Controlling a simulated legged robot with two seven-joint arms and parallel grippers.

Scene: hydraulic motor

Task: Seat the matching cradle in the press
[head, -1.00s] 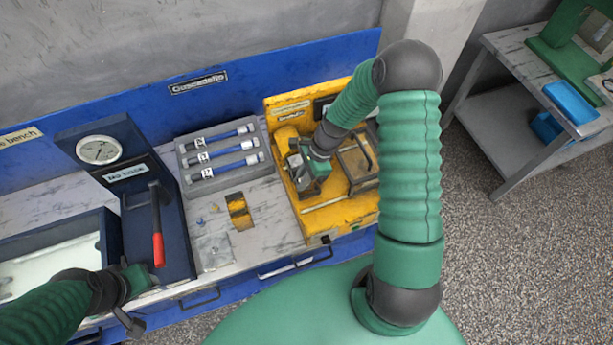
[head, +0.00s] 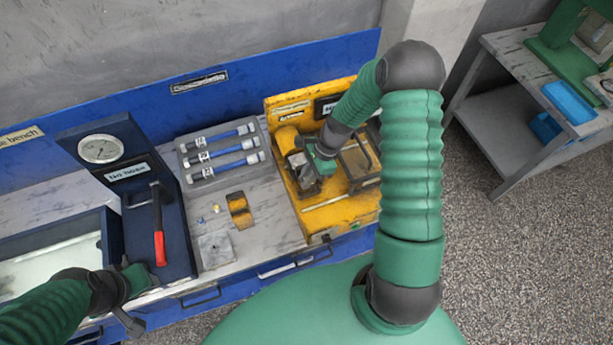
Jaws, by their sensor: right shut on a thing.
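My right gripper (head: 313,165) reaches down into the yellow station (head: 345,216) and is shut on a dark grey part (head: 299,172); the gripper and arm hide much of it, so I cannot tell its exact shape. An orange-yellow notched block (head: 239,210), perhaps a cradle, stands apart on the bench left of the station. A green machine (head: 560,40), perhaps the press, is cut off on the side table at upper right. My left gripper (head: 138,288) is low at the left, near the blue gauge stand; its fingers are unclear.
A grey tray (head: 187,165) holds several blue-handled tools. The blue stand (head: 178,225) carries a gauge (head: 99,149) and a red-handled lever (head: 159,248). A grey plate (head: 215,249) and small brass pieces lie on the bench. Blue bins (head: 570,101) are at right.

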